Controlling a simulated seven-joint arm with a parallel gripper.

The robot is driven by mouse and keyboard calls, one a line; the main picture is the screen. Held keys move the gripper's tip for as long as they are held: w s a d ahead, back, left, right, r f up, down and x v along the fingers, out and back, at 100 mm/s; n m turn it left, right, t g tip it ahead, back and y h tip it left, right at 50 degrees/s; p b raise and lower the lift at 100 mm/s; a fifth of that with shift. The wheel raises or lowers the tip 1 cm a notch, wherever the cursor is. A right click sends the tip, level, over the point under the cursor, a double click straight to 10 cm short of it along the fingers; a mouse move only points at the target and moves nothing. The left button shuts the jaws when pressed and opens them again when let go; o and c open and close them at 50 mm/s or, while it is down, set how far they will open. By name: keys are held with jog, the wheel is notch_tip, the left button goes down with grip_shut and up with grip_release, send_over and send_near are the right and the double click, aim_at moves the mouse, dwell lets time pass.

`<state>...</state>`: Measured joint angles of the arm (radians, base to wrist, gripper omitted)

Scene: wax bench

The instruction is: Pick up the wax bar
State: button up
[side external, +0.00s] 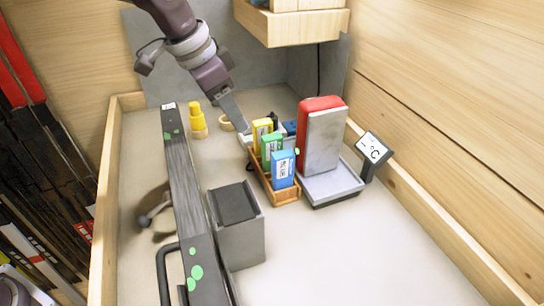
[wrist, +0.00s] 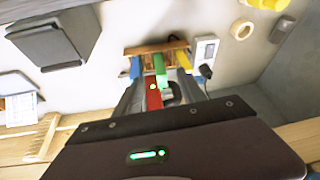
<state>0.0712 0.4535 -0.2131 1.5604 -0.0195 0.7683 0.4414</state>
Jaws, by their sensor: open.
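Three wax bars stand upright in a small wooden rack (side external: 262,178): a yellow bar (side external: 261,128), a green bar (side external: 272,148) and a blue bar (side external: 283,168) with a white label. In the wrist view the blue bar (wrist: 135,66), green bar (wrist: 160,66) and yellow bar (wrist: 183,60) line the rack (wrist: 150,49). My gripper (side external: 244,138) is open, low beside the rack's yellow end in the side view. In the wrist view my gripper (wrist: 158,88) has its fingers apart, with the green bar showing between them. I cannot tell whether a finger touches any bar.
A red and grey iron (side external: 322,138) stands on a grey base (side external: 332,186) right of the rack, with a temperature display (side external: 372,148). A long dark ski (side external: 188,200) and a grey box (side external: 237,225) lie left. A yellow bottle (side external: 197,120) stands behind. The front right bench is clear.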

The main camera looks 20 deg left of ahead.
jog(key=m+h, duration=0.1)
send_over(277, 150)
jog(key=s+a, duration=0.1)
jog(key=a, duration=0.2)
jog(key=shift+g, duration=0.3)
jog(key=f, duration=0.7)
jog(key=shift+d, duration=0.2)
jog(key=x, duration=0.7)
jog(key=shift+w, duration=0.15)
grip_shut()
